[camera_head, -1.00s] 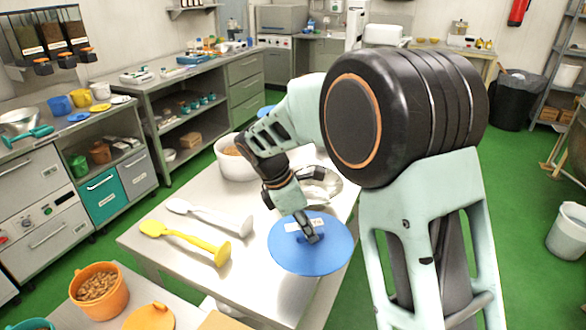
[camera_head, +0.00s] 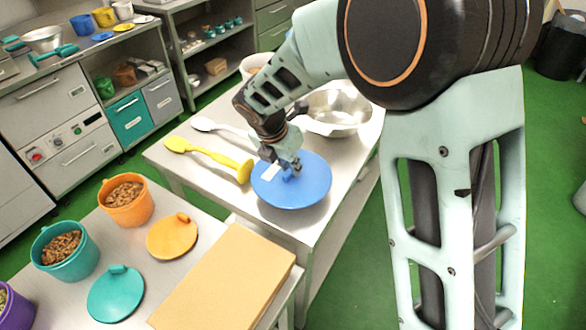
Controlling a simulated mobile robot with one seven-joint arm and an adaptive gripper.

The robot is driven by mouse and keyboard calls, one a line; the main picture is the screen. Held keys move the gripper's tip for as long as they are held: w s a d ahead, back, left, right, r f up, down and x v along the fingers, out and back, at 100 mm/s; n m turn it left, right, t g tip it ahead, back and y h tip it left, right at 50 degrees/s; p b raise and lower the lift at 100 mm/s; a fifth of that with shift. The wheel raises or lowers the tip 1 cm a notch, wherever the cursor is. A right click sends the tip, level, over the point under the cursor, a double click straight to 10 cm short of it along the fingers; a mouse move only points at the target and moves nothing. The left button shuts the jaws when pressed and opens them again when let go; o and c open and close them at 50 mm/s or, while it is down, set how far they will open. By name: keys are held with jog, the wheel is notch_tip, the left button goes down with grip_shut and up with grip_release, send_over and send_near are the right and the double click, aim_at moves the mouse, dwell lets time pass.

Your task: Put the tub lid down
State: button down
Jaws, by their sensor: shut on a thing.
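The blue tub lid (camera_head: 308,194) is a round disc with a small handle and a white label on top. It appears over the right front part of the steel table (camera_head: 335,215). My gripper (camera_head: 289,171) points down at the lid's middle and is shut on its handle. I cannot tell whether the lid touches the table top or hangs a little above it. The fingertips partly hide the handle.
A yellow spoon (camera_head: 213,157) and a white spoon (camera_head: 222,127) lie left of the lid. A steel bowl (camera_head: 340,108) stands behind it. The nearer table holds orange (camera_head: 127,201) and teal (camera_head: 65,252) tubs, loose lids (camera_head: 172,236) and a tan board (camera_head: 225,282).

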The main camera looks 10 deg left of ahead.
aim_at(291, 177)
jog(key=shift+f, duration=1.9)
jog(key=shift+f+b, duration=0.2)
jog(key=shift+b, duration=0.1)
jog(key=c, duration=1.9)
grip_release()
jog(key=shift+r, duration=0.1)
jog(key=p+v, duration=0.1)
jog(key=v, duration=1.1)
jog(key=shift+r, duration=0.1)
